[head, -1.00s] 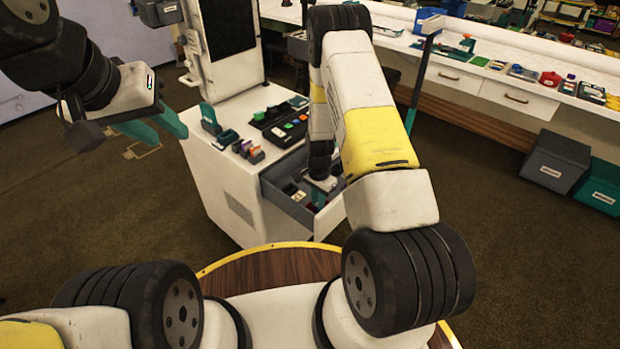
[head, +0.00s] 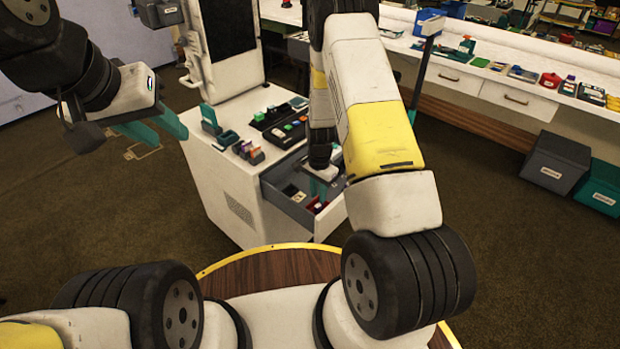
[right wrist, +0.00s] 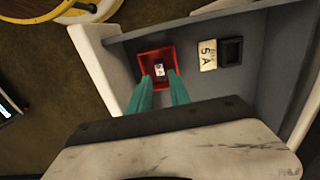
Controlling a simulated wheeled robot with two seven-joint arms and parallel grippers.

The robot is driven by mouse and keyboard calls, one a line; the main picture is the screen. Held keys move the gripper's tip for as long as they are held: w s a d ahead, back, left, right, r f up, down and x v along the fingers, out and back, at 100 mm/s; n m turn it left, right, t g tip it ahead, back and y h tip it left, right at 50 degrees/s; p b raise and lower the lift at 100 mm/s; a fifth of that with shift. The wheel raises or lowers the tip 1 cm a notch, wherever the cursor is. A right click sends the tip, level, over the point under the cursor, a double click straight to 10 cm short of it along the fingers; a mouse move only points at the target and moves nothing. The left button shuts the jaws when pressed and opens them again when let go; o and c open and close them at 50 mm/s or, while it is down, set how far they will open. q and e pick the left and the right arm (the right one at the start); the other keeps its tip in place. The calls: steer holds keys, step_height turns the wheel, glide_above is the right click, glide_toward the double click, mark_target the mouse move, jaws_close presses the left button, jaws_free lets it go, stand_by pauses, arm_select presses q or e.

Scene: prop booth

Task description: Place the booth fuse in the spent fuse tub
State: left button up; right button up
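The spent fuse tub is a small red square tub (right wrist: 141,68) in the open grey drawer, and its red also shows in the head view (head: 318,207). The booth fuse (right wrist: 160,69), small and dark with a pale face, is inside the tub's outline in the right wrist view. My right gripper (right wrist: 160,77) is over the tub with its teal fingers apart. The fuse shows just beyond the fingertips, with gaps on both sides. In the head view my right gripper (head: 322,188) is in the drawer opening. My left gripper (head: 169,138) is open and empty, left of the cabinet.
A pale card marked 5A (right wrist: 208,55) and a black holder (right wrist: 231,51) lie in the drawer (right wrist: 255,85) right of the tub. The white cabinet (head: 218,185) carries several coloured parts on top. A long workbench (head: 540,100) stands behind, with bins (head: 556,160) before it.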

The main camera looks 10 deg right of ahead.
step_height(320, 180, up, 7)
step_height(320, 180, up, 12)
steer(key=n+t+y, duration=0.1)
steer(key=n, duration=0.1)
glide_above(318, 205)
steer(key=s, duration=0.1)
steer(key=s+a+r+n+t, duration=0.1)
steer(key=s+r, duration=0.2)
steer(key=r, duration=0.3)
steer(key=s+a+r+n+t, duration=0.1)
steer(key=s+r+n, duration=0.1)
steer(key=r, duration=0.5)
steer(key=s+r+n+t, duration=0.1)
steer(key=s+r+n, duration=0.2)
steer(key=s+r, duration=0.3)
steer(key=s+r+n+t+y, duration=0.1)
steer(key=s+r, duration=0.5)
steer(key=s, duration=0.6)
steer(key=shift+n+t, duration=0.6)
steer(key=shift+n, duration=0.4)
steer(key=shift+d, duration=0.1)
